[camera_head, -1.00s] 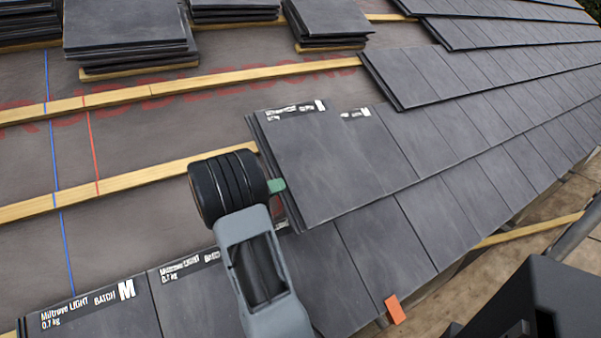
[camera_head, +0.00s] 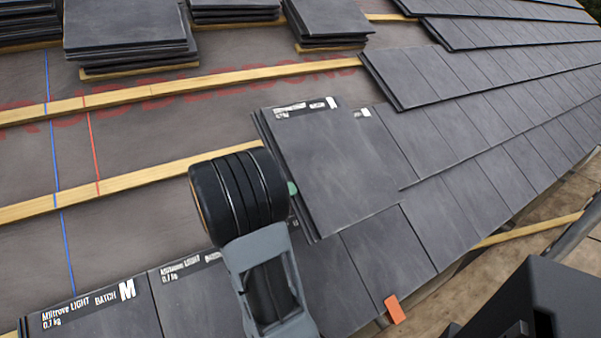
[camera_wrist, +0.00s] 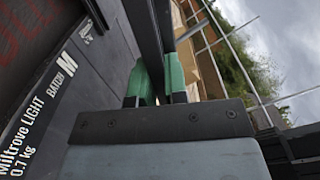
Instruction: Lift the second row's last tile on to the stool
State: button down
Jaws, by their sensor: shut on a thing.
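My gripper (camera_wrist: 158,82) has green finger pads, and in the wrist view they are shut on the edge of a dark grey tile (camera_wrist: 147,35). In the head view one green pad (camera_head: 292,188) shows at the left edge of this tile (camera_head: 340,165), the last tile at the left end of the second row. The tile has a white label strip at its top edge. It appears slightly raised over the tiles beneath and beside it. My wrist hides part of the first row. I cannot make out a stool in either view.
First-row tiles with white labels (camera_head: 95,312) lie at lower left. Wooden battens (camera_head: 130,180) cross the grey underlay, which is bare left of the held tile. Tile stacks (camera_head: 128,35) stand at the top. An orange piece (camera_head: 395,308) sits at the lower edge.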

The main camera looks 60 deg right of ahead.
jog(key=shift+s+a+r+p, duration=0.1)
jog(key=shift+s+a+r, duration=0.35)
jog(key=shift+s, duration=0.25)
jog(key=shift+s+a+r+p, duration=0.15)
jog(key=shift+s+a+r, duration=0.2)
jog(key=shift+s, duration=0.4)
jog(key=shift+s+a+r+p, duration=0.1)
jog(key=shift+s+a+r, duration=0.25)
jog(key=shift+s+r, duration=0.25)
jog(key=shift+s+f, duration=0.1)
